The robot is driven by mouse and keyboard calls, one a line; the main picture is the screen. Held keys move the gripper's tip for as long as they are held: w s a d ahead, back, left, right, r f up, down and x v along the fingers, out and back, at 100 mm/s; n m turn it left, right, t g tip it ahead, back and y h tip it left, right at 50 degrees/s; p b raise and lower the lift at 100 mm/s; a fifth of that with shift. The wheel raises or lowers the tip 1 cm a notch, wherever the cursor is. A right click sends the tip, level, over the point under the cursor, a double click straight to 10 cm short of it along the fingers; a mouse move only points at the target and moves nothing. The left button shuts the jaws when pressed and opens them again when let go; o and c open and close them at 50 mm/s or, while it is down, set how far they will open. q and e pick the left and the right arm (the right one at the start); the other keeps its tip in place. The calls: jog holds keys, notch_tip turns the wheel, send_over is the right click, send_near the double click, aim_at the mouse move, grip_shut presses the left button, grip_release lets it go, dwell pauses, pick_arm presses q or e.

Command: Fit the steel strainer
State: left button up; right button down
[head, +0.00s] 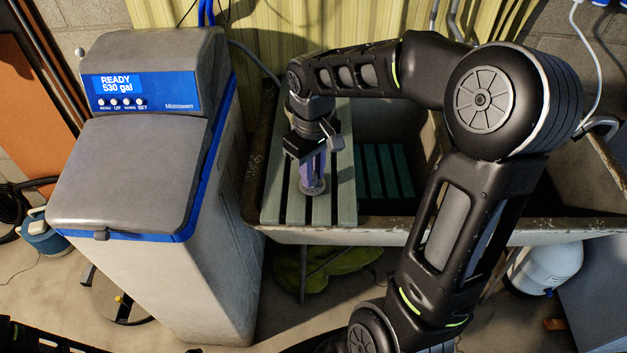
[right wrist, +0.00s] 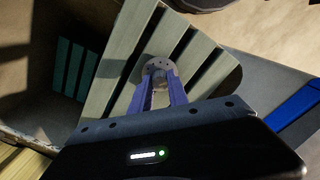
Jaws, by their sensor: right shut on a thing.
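The steel strainer (head: 313,190) is a small grey metal piece over the slatted board across the sink's left side. In the right wrist view its round plate with small holes (right wrist: 157,66) shows just beyond the fingertips. My right gripper (head: 314,176) points down with its purple fingers shut on the strainer; the fingertips (right wrist: 160,86) are at its middle. I cannot tell whether the strainer touches the slats. The sink's drain is not visible. My left gripper is out of view.
The slatted board (head: 346,205) covers the left part of the stone sink (head: 385,234). Dark green slats (head: 372,172) lie lower inside the basin. The water softener (head: 140,165) stands close on the left. My right arm hides much of the sink's right side.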

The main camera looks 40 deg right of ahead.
notch_tip(320, 180, up, 4)
jog(key=p, duration=0.3)
jog(key=shift+f, duration=0.1)
dwell(0.4)
jog(key=shift+w+a+f, duration=0.1)
jog(key=shift+w+a, duration=0.1)
jog(key=shift+w, duration=0.05)
jog(key=w+a+f+m, duration=0.1)
jog(key=w+a+f, duration=0.1)
jog(key=w+a, duration=0.8)
jog(key=shift+a+f+m, duration=0.2)
jog(key=shift+a+m, duration=0.1)
jog(key=shift+a, duration=0.7)
